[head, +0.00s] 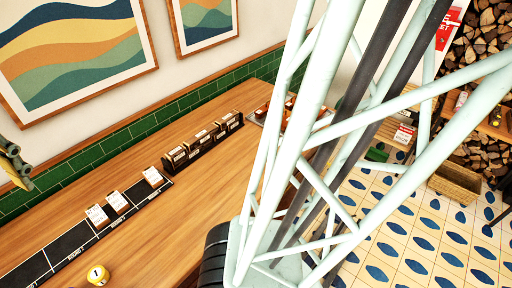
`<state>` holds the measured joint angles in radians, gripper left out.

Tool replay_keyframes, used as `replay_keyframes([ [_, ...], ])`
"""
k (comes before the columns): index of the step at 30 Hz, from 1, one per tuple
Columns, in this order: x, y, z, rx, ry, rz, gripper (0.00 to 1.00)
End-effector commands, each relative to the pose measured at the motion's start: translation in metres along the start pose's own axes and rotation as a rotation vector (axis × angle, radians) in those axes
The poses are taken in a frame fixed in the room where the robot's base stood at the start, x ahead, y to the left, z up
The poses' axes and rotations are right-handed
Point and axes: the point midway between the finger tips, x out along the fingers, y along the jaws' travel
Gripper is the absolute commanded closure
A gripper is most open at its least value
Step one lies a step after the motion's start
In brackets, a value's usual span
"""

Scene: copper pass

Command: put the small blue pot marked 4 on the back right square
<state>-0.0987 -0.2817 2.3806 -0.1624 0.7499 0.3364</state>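I see no small blue pot marked 4 in the head view. I cannot tell which square is the back right one. A dark and olive mechanical part (14,166), perhaps my gripper, juts in at the left edge. It is cut off, and its fingers cannot be made out.
Dark holders with labels (203,140) stand further along the wooden counter (150,235). A green tiled strip (150,126) borders the wall. My pale lattice arm hides much of the middle. A wooden crate (456,183) stands on the patterned floor.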

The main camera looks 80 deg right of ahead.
Motion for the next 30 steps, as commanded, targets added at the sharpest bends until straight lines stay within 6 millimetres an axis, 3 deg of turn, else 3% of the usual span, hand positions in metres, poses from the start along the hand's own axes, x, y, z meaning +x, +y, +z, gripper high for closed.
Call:
replay_keyframes([
  [9,-0.03,0.015,0.05,-0.037,0.012,-0.027,0.56],
  [21,-0.053,0.023,0.114,-0.091,0.022,-0.068,0.56],
  [30,-0.058,0.025,0.137,-0.112,0.024,-0.082,0.56],
])
